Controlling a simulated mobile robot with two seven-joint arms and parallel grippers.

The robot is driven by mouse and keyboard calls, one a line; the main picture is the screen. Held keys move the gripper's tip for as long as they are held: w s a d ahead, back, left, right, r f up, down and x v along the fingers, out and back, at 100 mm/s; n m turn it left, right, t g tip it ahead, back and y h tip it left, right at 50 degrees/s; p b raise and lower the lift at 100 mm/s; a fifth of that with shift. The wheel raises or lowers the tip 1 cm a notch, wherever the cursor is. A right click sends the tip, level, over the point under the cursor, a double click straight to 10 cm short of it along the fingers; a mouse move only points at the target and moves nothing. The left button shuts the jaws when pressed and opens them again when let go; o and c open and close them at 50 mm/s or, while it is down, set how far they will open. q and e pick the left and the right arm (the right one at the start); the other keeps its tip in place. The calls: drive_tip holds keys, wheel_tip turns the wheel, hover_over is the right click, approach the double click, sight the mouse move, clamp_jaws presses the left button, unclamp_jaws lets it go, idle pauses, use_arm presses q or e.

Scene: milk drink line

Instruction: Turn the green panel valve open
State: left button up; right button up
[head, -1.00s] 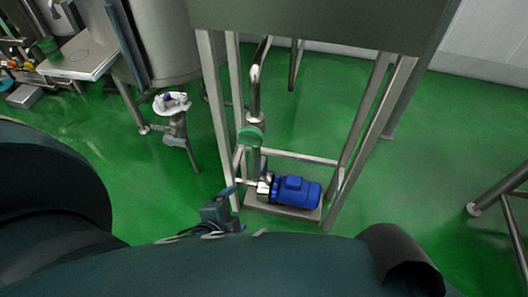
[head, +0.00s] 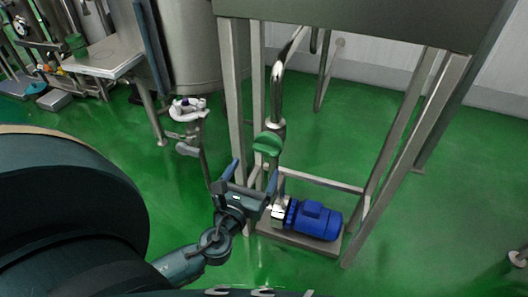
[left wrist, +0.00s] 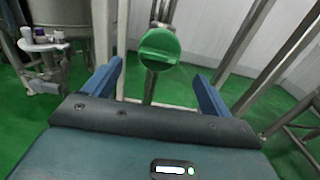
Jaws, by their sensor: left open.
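The green valve knob (head: 268,144) is a round disc with a raised grip bar, on a vertical steel pipe (head: 276,92) inside the metal frame. In the left wrist view the knob (left wrist: 159,49) sits ahead of the gripper, between the lines of its two fingers, with the bar close to level. My left gripper (head: 254,174) is open and empty, just below and in front of the knob in the head view. Its blue fingers (left wrist: 156,82) are spread wide and do not appear to touch the knob. My right gripper is not seen.
A blue motor pump (head: 313,219) sits on a plate low in the frame. Steel frame legs (head: 233,100) stand close to the gripper. A small stand with a white top (head: 188,108) and a steel table (head: 100,60) are at left. Green floor is open at right.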

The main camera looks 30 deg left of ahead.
sight(264, 151)
use_arm(q)
drive_tip(key=x, duration=0.7)
drive_tip(key=shift+w, duration=0.2)
drive_tip(key=shift+c, duration=0.4)
drive_tip(key=c, duration=0.8)
